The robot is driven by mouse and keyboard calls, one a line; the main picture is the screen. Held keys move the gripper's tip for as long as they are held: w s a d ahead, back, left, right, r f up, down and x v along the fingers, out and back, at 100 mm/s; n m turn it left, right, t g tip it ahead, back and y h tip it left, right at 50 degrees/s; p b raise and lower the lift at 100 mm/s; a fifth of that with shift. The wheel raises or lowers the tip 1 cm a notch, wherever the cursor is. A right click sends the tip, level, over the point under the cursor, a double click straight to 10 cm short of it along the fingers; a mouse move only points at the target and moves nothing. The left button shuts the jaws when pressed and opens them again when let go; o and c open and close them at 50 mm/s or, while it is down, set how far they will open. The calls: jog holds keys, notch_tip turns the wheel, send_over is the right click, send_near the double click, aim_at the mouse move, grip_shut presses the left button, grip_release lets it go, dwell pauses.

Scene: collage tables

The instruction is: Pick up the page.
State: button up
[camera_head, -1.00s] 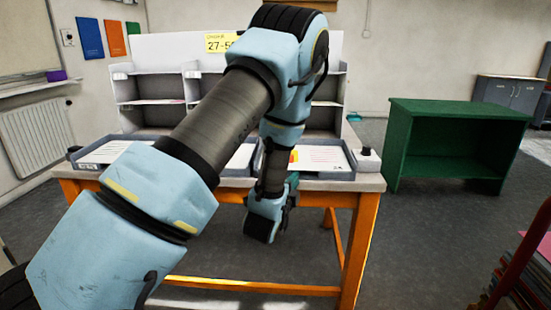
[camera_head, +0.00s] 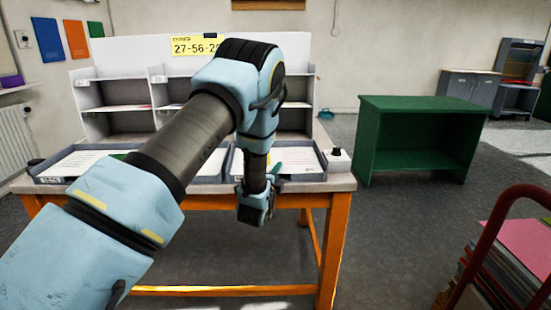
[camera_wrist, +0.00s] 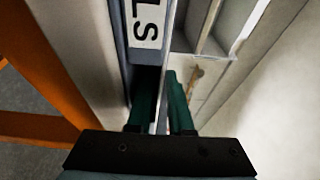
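White printed pages lie in shallow grey trays on the table. One page (camera_head: 78,163) is in the left tray (camera_head: 50,178), and another page (camera_head: 305,158) is in the right tray (camera_head: 312,177), partly hidden behind my arm. In the wrist view, the two teal fingers of my gripper (camera_wrist: 161,75) stand a narrow gap apart. A thin pale strip shows between them; I cannot tell whether it is paper or an edge behind. No page is clearly held.
The table (camera_head: 341,183) has orange legs and a white shelf unit (camera_head: 100,125) at its back. A small dark-topped object (camera_head: 338,159) sits at its right corner. A green cabinet (camera_head: 420,105) stands to the right. A red-framed cart (camera_head: 476,238) with stacked sheets is at lower right. Floor between is clear.

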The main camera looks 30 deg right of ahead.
jog(key=shift+w+d, duration=0.2)
jog(key=shift+w, duration=0.05)
jog(key=shift+c, duration=0.4)
grip_shut()
jog(key=shift+r, duration=0.55)
notch_tip(320, 180, up, 31)
jog(key=s+p, duration=0.2)
jog(key=p, duration=1.6)
jog(key=shift+a, duration=0.45)
